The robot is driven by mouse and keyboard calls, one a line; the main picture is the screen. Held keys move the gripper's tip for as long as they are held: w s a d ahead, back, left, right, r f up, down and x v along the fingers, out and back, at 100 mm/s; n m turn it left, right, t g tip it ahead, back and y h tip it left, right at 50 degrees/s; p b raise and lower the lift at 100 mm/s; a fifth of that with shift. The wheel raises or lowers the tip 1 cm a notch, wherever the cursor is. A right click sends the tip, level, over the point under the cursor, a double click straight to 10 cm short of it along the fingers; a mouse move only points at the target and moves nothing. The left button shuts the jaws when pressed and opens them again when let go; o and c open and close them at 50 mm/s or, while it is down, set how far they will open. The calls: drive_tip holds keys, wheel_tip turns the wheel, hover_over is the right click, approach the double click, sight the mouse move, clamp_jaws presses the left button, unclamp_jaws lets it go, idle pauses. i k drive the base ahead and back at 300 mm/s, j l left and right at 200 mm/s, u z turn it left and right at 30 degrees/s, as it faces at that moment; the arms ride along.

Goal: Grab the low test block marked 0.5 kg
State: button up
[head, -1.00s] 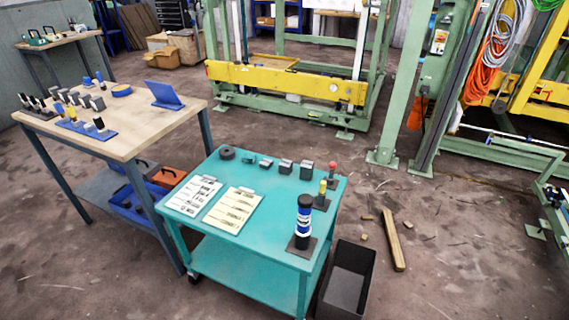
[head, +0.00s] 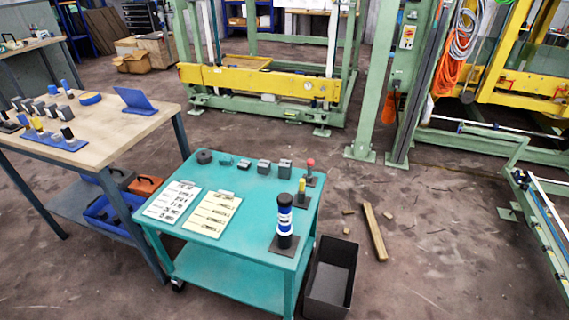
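Several low grey test blocks stand in a row along the far edge of the teal cart top (head: 247,240). From left to right they are a small flat block (head: 226,161), a low block (head: 244,164), a bigger block (head: 264,167) and the biggest block (head: 285,168). Their markings are too small to read, so I cannot tell which is 0.5 kg. More dark blocks (head: 40,108) stand in a row on the wooden workbench at the left, also unreadable. My gripper is not in view.
The cart also bears a dark round disc (head: 204,157), two clipboards (head: 215,213), a blue-black bottle (head: 284,222) and a red-knobbed post (head: 310,170). A black bin (head: 332,278) and wooden plank (head: 374,232) lie on the floor at right. The workbench (head: 128,128) stands left.

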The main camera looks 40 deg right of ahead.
sight(244, 165)
drive_tip(key=i+j+z, duration=0.1)
drive_tip(key=i+j, duration=0.2)
drive_tip(key=i+j+z, duration=0.15)
drive_tip(key=i+j, duration=0.2)
drive_tip(key=i+j+z, duration=0.1)
drive_tip(key=i+j, duration=0.25)
drive_tip(key=i+j+z, duration=0.1)
drive_tip(key=i+j, duration=0.25)
drive_tip(key=i+j+z, duration=0.15)
drive_tip(key=j, duration=0.3)
drive_tip(key=i+j+z, duration=0.1)
drive_tip(key=i+j, duration=0.3)
drive_tip(key=i+j+z, duration=0.15)
drive_tip(key=j, duration=0.4)
drive_tip(key=i+j+z, duration=0.1)
drive_tip(key=i+j, duration=0.25)
drive_tip(key=j, duration=0.15)
